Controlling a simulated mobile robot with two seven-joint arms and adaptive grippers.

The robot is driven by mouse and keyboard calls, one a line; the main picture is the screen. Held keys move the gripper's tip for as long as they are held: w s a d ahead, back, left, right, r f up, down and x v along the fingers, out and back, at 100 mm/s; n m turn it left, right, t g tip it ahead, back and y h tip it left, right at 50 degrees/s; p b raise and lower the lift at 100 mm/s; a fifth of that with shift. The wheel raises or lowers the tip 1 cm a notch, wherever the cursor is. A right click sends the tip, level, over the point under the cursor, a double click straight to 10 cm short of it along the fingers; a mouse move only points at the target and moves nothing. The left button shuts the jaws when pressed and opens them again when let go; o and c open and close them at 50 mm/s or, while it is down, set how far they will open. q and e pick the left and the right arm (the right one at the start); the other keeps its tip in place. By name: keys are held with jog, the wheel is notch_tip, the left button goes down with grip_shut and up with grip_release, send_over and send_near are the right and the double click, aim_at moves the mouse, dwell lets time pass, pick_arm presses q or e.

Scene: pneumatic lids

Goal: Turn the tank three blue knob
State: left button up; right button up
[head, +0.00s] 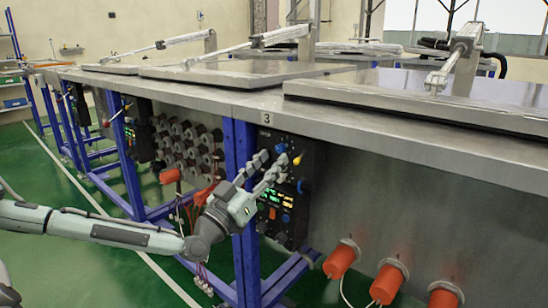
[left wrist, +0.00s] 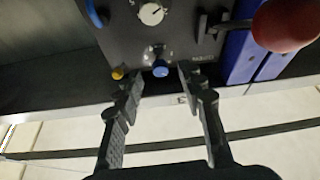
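The tank three control panel (head: 289,222) is a black box under the table edge, below a small "3" label (head: 266,118). A blue knob (head: 282,147) is near its top, left of a yellow knob (head: 297,159). In the left wrist view the blue knob (left wrist: 160,69) sits beside the yellow one (left wrist: 118,73), with a white dial (left wrist: 152,13) farther in. My left gripper (head: 273,160) is open in front of the panel's upper part. In the wrist view its fingertips (left wrist: 160,80) stand apart, with the blue knob showing between them. Contact cannot be told. My right gripper is not in view.
Blue posts (head: 245,255) stand left of the panel. Orange plugs (head: 341,259) stick out at lower right. A red rounded part (left wrist: 287,22) is near the right finger in the wrist view. The steel tabletop (head: 240,104) overhangs the panel.

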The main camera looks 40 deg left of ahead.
pick_arm(q)
jog(key=v, duration=0.9)
jog(key=shift+s, duration=0.3)
jog(key=shift+f, duration=0.1)
